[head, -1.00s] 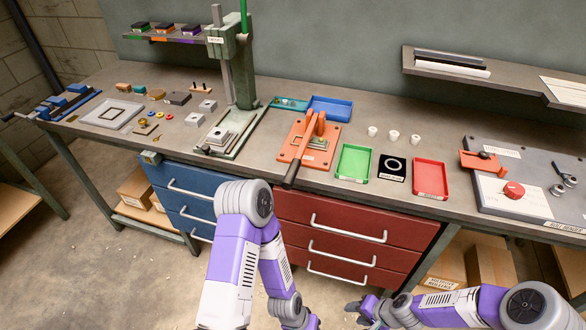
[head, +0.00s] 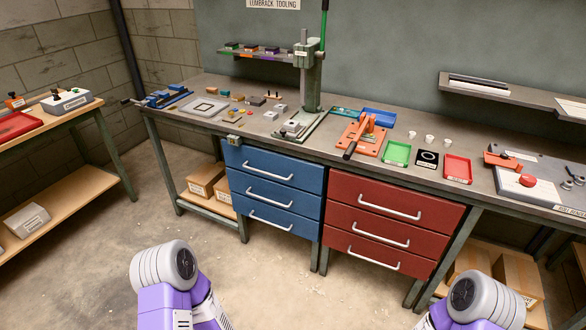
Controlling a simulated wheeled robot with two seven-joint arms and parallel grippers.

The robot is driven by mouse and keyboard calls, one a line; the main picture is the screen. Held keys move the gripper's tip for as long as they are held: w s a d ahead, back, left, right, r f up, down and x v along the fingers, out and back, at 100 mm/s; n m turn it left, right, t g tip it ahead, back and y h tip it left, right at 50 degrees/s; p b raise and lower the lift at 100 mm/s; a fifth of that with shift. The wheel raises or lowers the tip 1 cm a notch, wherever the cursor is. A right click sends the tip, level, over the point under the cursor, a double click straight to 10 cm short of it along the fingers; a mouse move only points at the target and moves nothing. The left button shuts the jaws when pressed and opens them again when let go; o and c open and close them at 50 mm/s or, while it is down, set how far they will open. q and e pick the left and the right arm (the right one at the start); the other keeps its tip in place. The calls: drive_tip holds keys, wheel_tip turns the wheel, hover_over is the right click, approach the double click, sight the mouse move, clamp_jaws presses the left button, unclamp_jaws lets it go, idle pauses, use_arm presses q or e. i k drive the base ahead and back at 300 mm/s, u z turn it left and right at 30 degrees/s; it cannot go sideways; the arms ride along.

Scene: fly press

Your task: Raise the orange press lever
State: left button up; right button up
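The orange press (head: 376,138) stands on the bench near its front edge, above the red drawers. Its lever (head: 357,137) slants from the orange frame down toward the front left, ending in a dark grip close to the bench edge; it looks low over the base plate. Neither gripper shows in the head view. Only upper parts of my two arms show at the bottom edge, well short of the bench, and nothing of mine touches the lever.
A tall green press (head: 309,75) stands left of the orange one. Blue drawers (head: 272,183) and red drawers (head: 390,220) face clear floor. A side table (head: 63,186) stands at left.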

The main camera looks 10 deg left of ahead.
sight(353, 145)
drive_tip(key=u, duration=0.75)
drive_tip(key=i, duration=1.25)
drive_tip(key=z, duration=0.55)
